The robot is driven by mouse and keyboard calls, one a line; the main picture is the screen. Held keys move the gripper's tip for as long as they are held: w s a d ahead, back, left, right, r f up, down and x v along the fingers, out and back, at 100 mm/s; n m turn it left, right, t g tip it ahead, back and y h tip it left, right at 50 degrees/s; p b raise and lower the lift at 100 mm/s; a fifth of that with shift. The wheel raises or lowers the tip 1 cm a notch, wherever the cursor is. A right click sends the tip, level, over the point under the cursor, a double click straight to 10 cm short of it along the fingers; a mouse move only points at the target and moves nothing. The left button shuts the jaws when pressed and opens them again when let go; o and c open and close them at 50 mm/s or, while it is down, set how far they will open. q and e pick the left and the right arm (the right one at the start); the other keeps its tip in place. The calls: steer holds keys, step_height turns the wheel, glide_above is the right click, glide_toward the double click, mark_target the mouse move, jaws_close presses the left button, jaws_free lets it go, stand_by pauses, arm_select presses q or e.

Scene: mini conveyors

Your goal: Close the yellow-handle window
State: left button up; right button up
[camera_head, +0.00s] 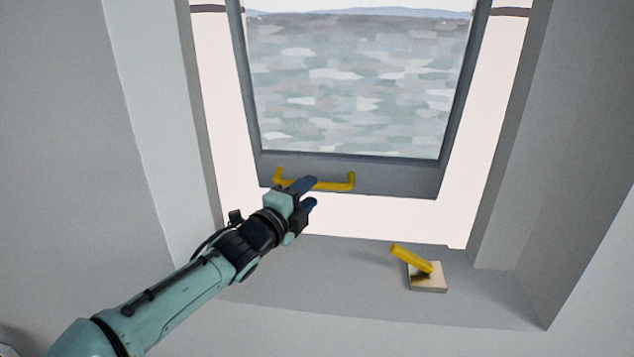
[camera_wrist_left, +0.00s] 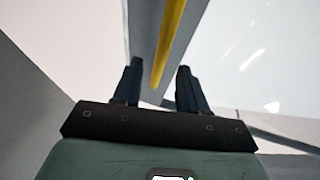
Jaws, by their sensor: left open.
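The window (camera_head: 400,178) has a grey frame around a pane with a view of water, and it hangs tilted away from its opening, with a bright gap along its sides and bottom. Its yellow handle (camera_head: 335,185) is a bar along the bottom rail. My left gripper (camera_head: 308,193) is open at the left half of the handle and covers part of it. In the left wrist view the yellow bar (camera_wrist_left: 172,35) runs between the two open fingers (camera_wrist_left: 160,88); I cannot tell whether they touch it. My right gripper is not in view.
A yellow lever (camera_head: 411,259) on a pale square base (camera_head: 428,284) stands on the grey sill (camera_head: 330,285), below and right of the handle. Grey walls (camera_head: 60,150) close in the recess at left and right. The sill is otherwise clear.

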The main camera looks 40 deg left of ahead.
mark_target(316, 187)
arm_select(q)
steer(key=shift+w+a+p, duration=0.15)
steer(key=shift+w+p, duration=0.05)
steer(key=shift+w, duration=1)
steer(key=shift+w+a+p, duration=0.1)
steer(key=shift+w+p, duration=0.05)
steer(key=shift+w, duration=1)
jaws_close()
steer(key=shift+g, duration=0.4)
steer(key=s+d, duration=0.1)
steer(key=s, duration=0.1)
steer(key=s+d+b, duration=0.1)
steer(key=s, duration=0.1)
steer(key=s+d, duration=0.1)
steer(key=s, duration=0.2)
steer(key=shift+d, duration=0.4)
steer(key=shift+n+g, duration=0.4)
steer(key=shift+g, duration=0.2)
steer(key=s+d, duration=0.1)
steer(key=s, duration=0.1)
steer(key=s+d, duration=0.2)
steer(key=s, duration=0.1)
steer(key=s+d, duration=0.1)
steer(key=s, duration=0.1)
steer(key=shift+s+d+r, duration=0.15)
steer(key=shift+s+d, duration=0.05)
steer(key=shift+s, duration=0.2)
steer(key=shift+w+f, duration=0.1)
steer(key=shift+f, duration=0.2)
